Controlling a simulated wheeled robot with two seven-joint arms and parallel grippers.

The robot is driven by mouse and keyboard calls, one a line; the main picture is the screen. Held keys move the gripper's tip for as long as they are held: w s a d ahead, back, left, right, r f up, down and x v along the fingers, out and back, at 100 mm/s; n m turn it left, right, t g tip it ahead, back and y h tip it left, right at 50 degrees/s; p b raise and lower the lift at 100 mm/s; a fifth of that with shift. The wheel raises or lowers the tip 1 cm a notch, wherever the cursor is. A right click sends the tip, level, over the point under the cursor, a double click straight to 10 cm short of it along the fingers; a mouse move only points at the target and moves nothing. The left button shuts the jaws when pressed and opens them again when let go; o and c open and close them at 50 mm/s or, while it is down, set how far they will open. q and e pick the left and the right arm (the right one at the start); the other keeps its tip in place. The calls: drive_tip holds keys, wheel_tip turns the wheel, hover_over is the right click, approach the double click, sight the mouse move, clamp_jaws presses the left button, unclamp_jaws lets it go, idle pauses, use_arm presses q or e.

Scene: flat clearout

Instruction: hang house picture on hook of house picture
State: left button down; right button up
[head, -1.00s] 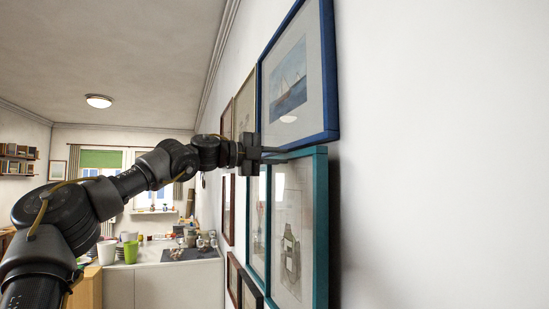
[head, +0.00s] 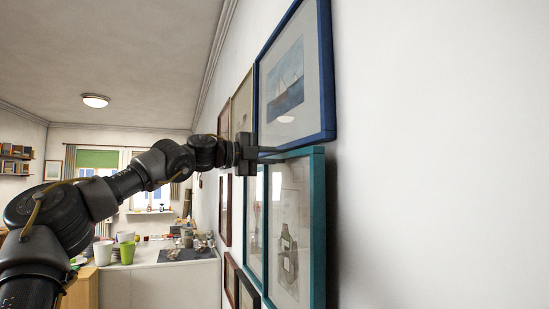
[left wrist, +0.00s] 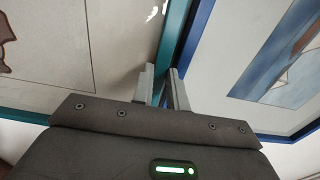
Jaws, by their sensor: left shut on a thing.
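My left gripper (head: 262,154) reaches in from the left to the top edge of a teal-framed picture (head: 319,220) at the wall. In the left wrist view its two fingers (left wrist: 162,92) are shut on the teal frame (left wrist: 172,45), one on each side of the bar. The picture shows a pale drawing, too small to identify surely as a house. A blue-framed sailing-boat picture (head: 328,75) is right above, close to the gripper; it also shows in the left wrist view (left wrist: 200,40). No hook is visible. My right gripper is not in view.
More framed pictures hang left of these, including a wooden-framed one (head: 242,108) and a dark red-framed one (head: 225,210). The wall (head: 440,160) to the right is bare. A counter (head: 150,275) with cups stands at the back left.

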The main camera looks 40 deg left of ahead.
sight(287, 162)
use_arm(q)
drive_tip(key=shift+w+d+r, duration=0.2)
drive_tip(key=shift+r, duration=0.05)
drive_tip(key=shift+w, duration=0.1)
drive_tip(key=shift+x, duration=0.95)
drive_tip(key=shift+d, duration=0.1)
drive_tip(key=shift+f, duration=0.25)
idle(0.5)
drive_tip(key=shift+f+b, duration=0.6)
drive_tip(key=shift+f, duration=0.2)
drive_tip(key=shift+w, duration=0.1)
drive_tip(key=shift+p, duration=0.3)
